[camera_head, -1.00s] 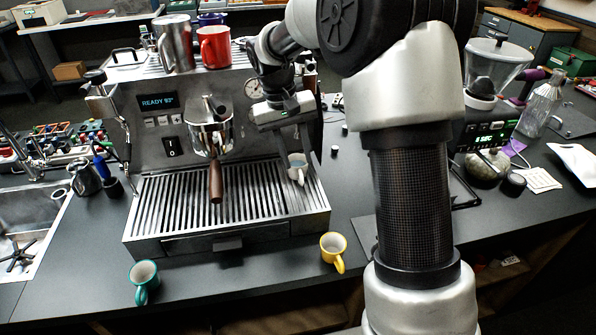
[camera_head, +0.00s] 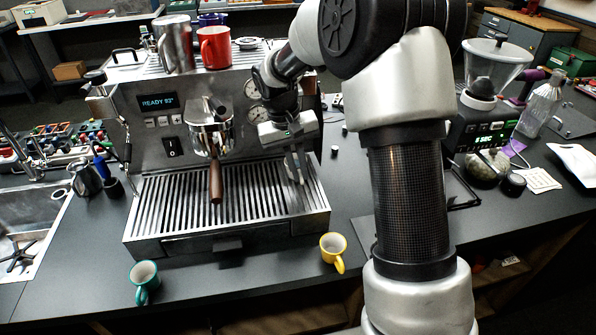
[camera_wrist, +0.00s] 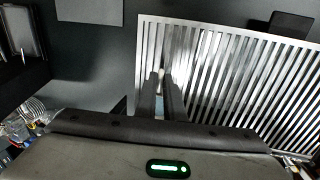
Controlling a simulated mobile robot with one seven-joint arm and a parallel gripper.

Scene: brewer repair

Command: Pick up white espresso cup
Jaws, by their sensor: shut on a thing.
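My gripper (camera_head: 295,178) reaches down over the right part of the espresso machine's slatted drip tray (camera_head: 165,215). In the wrist view its two fingers (camera_wrist: 161,82) stand close together with a narrow gap. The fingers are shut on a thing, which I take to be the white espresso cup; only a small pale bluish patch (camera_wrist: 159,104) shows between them. The cup's outline and handle cannot be made out in either view. Whether it touches the tray cannot be told.
A portafilter with a wooden handle (camera_head: 215,182) juts out left of my gripper. A red mug (camera_head: 214,47) and a steel pitcher (camera_head: 174,44) stand on the machine.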

